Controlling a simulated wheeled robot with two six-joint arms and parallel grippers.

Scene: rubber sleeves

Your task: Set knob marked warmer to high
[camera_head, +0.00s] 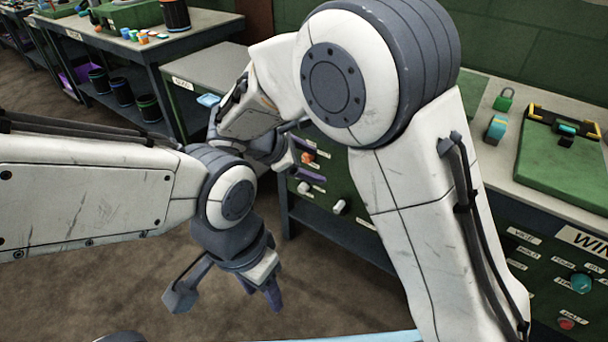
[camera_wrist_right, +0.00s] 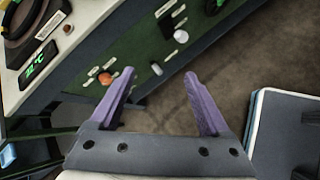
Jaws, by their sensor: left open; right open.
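A green front panel carries an orange knob (camera_head: 308,157) and white knobs (camera_head: 340,207). In the right wrist view the orange knob (camera_wrist_right: 107,78) is beside the left finger, with a white knob (camera_wrist_right: 157,69) between the fingers and another white knob (camera_wrist_right: 181,36) further off. The small labels are too blurred to read, so I cannot tell which knob is the warmer. My right gripper (camera_wrist_right: 157,103) is open and empty in front of the panel; contact with a knob cannot be told. My left gripper (camera_head: 262,288) is open, pointing down over the floor.
My right arm hides much of the panel and bench in the head view. Another bench at the right has a green padlock (camera_head: 504,99) and a panel with a teal knob (camera_head: 581,282) and red button (camera_head: 566,323). Shelves with dark pots (camera_head: 121,93) stand behind left. Brown floor is clear.

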